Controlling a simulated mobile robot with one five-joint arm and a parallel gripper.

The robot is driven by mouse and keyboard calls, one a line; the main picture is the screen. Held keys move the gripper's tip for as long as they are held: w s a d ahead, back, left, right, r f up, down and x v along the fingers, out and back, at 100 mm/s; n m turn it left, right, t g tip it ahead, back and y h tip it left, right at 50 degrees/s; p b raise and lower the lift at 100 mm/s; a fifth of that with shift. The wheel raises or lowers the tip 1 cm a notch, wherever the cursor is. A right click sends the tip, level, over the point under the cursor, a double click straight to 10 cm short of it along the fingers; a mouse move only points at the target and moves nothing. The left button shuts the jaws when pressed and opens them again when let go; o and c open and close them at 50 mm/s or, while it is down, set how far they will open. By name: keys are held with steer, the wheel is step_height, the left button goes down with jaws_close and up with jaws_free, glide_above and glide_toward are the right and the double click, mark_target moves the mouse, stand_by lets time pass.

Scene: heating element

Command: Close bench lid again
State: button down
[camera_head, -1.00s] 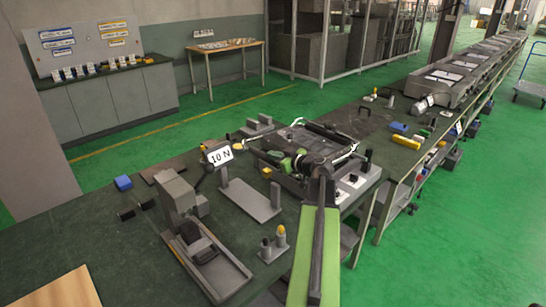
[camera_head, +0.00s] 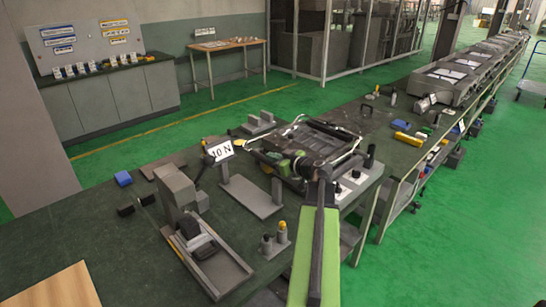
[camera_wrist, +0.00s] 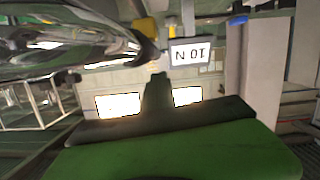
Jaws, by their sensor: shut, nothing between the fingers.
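In the head view the bench unit has a dark, framed lid (camera_head: 322,142) with rails along its edges. The lid looks low and nearly flat; I cannot tell whether it is fully shut. My green and dark arm reaches up to the unit's near side and hides part of it. My gripper (camera_wrist: 158,85) shows in the wrist view as a dark, narrow tip above a green body. It is shut and empty. A shiny, dark curved piece fills the upper left of the wrist view, close to the gripper. Whether they touch is unclear.
The "10 N" sign (camera_head: 220,151) stands left of the unit; it shows upside down in the wrist view (camera_wrist: 189,51). A grey stand (camera_head: 180,193), a bracket plate (camera_head: 255,197) and small posts (camera_head: 274,240) stand nearer.

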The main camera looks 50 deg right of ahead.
steer(key=r+p+v, duration=0.2)
steer(key=v, duration=0.8)
steer(key=shift+a+r+p, duration=0.3)
steer(key=shift+p, duration=0.05)
